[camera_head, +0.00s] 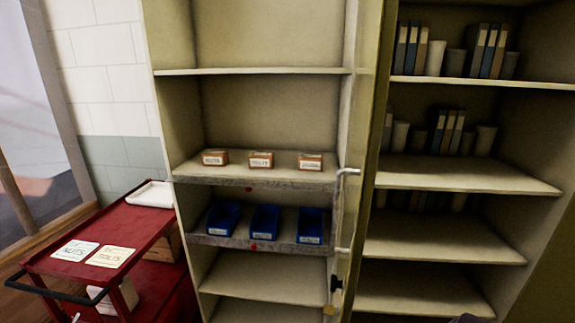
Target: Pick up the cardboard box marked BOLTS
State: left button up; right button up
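Three small brown cardboard boxes with white labels stand in a row on a middle shelf (240,177) of the open cabinet: a left box (215,157), a middle box (261,159) and a right box (310,161). Their labels are too small to read surely; the middle one looks like BOLTS. The boxes stand apart from each other, and nothing is touching them. Neither of my grippers can be made out in the head view.
Blue bins (265,222) sit on the shelf below. The open cabinet door (362,170) with handles stands right of the boxes. A red cart (150,235) with two labelled cards (110,257) and a white tray (150,194) is at left. Another shelf unit (460,178) stands at right.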

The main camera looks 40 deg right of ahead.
aim_at(257, 160)
jog(key=k+z, duration=0.1)
jog(key=z, duration=0.9)
